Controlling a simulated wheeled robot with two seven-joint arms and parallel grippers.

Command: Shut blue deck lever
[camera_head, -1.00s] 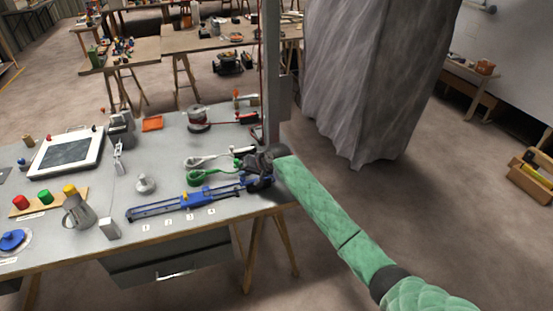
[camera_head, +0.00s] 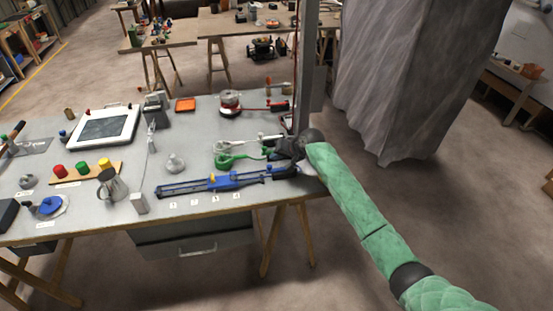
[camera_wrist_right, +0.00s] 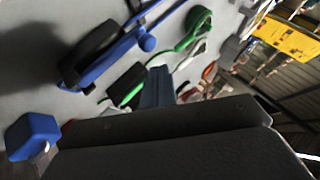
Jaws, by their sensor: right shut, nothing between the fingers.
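A blue round fitting with a raised handle (camera_head: 50,206) sits on a pale disc at the table's front left; I cannot tell if it is the deck lever or how its handle is set. My left gripper is out of view.
A metal jug (camera_head: 110,185), a white block (camera_head: 139,204) and a grey knob (camera_head: 175,163) stand between the fitting and my right gripper. A red-levered device (camera_head: 231,102) is at the back. A grey post (camera_head: 306,65) rises near my right arm.

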